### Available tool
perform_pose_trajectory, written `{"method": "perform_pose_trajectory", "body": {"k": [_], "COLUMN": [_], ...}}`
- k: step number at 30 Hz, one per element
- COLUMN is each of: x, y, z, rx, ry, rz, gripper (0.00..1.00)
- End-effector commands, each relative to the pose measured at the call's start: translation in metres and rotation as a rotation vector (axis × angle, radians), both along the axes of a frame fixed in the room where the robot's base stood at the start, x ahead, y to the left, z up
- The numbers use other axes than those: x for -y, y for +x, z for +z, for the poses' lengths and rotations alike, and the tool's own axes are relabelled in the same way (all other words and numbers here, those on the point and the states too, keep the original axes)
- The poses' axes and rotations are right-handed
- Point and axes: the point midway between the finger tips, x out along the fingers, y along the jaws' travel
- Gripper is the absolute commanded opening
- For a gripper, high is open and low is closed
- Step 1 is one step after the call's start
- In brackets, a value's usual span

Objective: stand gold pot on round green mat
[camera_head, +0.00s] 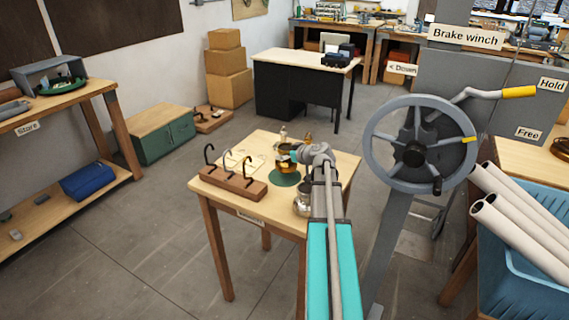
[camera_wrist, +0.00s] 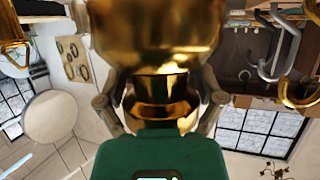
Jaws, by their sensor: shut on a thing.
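The gold pot (camera_head: 284,161) is at my gripper (camera_head: 297,154) over the small work table in the head view. In the wrist view my gripper (camera_wrist: 163,102) has a finger on each side of the shiny gold pot (camera_wrist: 155,30), which fills the upper middle. My gripper is shut on it. The round green mat (camera_head: 285,180) lies flat on the table just below the pot. Whether the pot's base touches the mat or hangs a little above it I cannot tell.
A wooden rack with dark hooks (camera_head: 232,184) stands left of the mat. A silvery pot (camera_head: 302,204) stands close in front, partly behind my arm. Small brass pieces (camera_head: 283,134) stand behind. The brake winch wheel (camera_head: 418,150) is to the right.

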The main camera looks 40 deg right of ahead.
Motion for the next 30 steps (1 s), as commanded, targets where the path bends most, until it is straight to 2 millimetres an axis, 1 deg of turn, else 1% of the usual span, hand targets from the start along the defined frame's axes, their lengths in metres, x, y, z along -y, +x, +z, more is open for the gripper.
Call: {"method": "perform_pose_trajectory", "body": {"k": [4,7,10,19,23,30], "x": [0.0,0.0,-0.001,-0.001,-0.001,-0.001], "y": [0.001,0.004,0.01,0.009,0.009,0.009], "z": [-0.001,-0.006,-0.014,-0.037,-0.041,-0.04], "rx": [0.001,0.001,0.001,0.001,0.001,0.001], "ry": [0.0,0.0,0.001,0.0,0.0,0.0], "rz": [0.001,0.001,0.002,0.001,0.001,0.001], "gripper": [0.26,0.26,0.26,0.26,0.26,0.26]}}
